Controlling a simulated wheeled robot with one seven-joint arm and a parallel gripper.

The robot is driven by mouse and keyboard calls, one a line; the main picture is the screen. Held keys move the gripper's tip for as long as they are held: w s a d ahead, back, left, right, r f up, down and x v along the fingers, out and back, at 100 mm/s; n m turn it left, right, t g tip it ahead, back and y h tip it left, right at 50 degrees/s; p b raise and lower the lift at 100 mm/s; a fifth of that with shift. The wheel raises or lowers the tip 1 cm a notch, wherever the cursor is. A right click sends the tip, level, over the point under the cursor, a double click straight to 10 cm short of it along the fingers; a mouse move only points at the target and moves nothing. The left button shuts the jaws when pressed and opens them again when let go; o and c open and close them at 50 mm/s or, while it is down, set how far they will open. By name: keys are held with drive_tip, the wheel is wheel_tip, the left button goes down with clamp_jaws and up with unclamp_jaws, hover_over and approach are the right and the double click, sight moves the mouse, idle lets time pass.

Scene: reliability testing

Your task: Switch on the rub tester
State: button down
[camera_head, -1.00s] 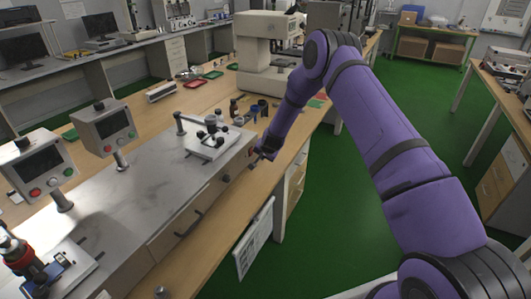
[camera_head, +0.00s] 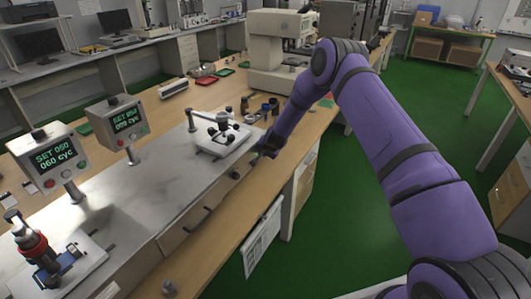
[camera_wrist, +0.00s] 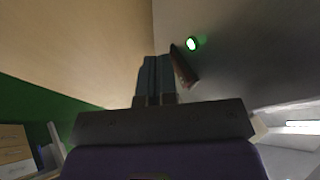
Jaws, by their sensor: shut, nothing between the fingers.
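The rub tester (camera_head: 165,165) is a long grey metal machine on the wooden bench. Two control boxes stand on posts along it, the near one (camera_head: 48,160) and the far one (camera_head: 119,121). Both screens glow with green text, "SET 050" and "060 cyc". In the wrist view a lamp (camera_wrist: 191,43) on a grey face glows green. A brown lever-like part (camera_wrist: 185,66), perhaps the switch, sits beside my fingertips; contact is unclear. My gripper (camera_head: 257,156) is shut and empty at the machine's right end. Its closed fingers show in the wrist view (camera_wrist: 155,62).
A red and black rubbing head (camera_head: 32,245) stands at the near end and a weighted fixture (camera_head: 222,135) at the far end. Small dark bottles (camera_head: 258,108) stand just behind my gripper. A beige instrument (camera_head: 280,52) is farther back. Green floor lies open at right.

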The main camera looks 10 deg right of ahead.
drive_tip(key=shift+r, duration=0.2)
drive_tip(key=shift+r, duration=0.65)
